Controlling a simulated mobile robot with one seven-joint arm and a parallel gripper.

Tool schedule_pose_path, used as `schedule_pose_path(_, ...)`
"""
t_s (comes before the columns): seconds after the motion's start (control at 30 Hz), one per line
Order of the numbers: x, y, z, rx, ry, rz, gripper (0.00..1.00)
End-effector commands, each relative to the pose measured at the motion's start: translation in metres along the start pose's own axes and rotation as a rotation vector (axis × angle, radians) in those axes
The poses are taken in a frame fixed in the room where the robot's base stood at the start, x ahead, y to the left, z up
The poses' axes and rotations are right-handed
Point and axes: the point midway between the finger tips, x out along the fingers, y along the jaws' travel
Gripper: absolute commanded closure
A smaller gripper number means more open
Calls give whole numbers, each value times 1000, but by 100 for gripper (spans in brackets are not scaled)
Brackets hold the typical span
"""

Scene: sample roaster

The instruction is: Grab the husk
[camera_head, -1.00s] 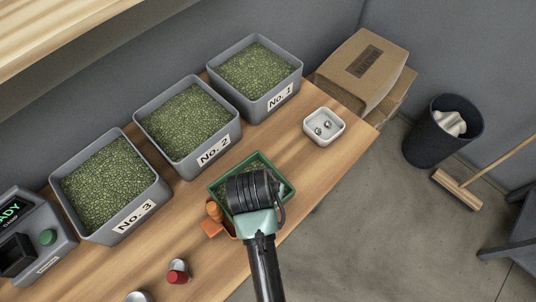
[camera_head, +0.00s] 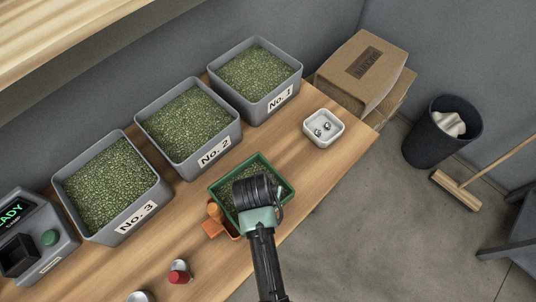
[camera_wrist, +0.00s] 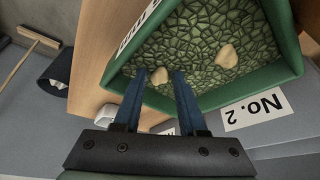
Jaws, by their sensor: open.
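The green tray (camera_head: 288,184) of green beans stands on the wooden bench in the head view, with my arm's end over it. In the wrist view the tray's green wall (camera_wrist: 285,40) surrounds the beans. Two pale tan husk pieces lie on them. One husk (camera_wrist: 159,75) shows between the blue fingertips of my gripper (camera_wrist: 158,73), which is open. I cannot tell how far above the beans the tips are. The other husk (camera_wrist: 227,56) lies to the right, clear of the fingers. In the head view my arm hides the husks and fingertips.
Grey bins No. 1 (camera_head: 292,78), No. 2 (camera_head: 226,150) and No. 3 (camera_head: 146,212) stand behind the tray. An orange scoop (camera_head: 214,228) is at the tray's left, close to my arm. A white dish (camera_head: 338,130) stands right, near the bench edge.

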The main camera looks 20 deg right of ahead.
Motion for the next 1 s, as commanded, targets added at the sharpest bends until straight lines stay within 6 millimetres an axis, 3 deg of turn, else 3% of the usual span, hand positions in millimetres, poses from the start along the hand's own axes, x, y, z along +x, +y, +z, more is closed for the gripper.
schedule_pose_path(0.03, 0, 0, 0, 0, 0, 0, 70)
schedule_pose_path(0.2, 0, 0, 0, 0, 0, 0, 100)
schedule_pose_path(0.8, -1, 0, 0, 0, 0, 0, 100)
schedule_pose_path(1.0, -19, -1, -9, -1, 4, -1, 100)
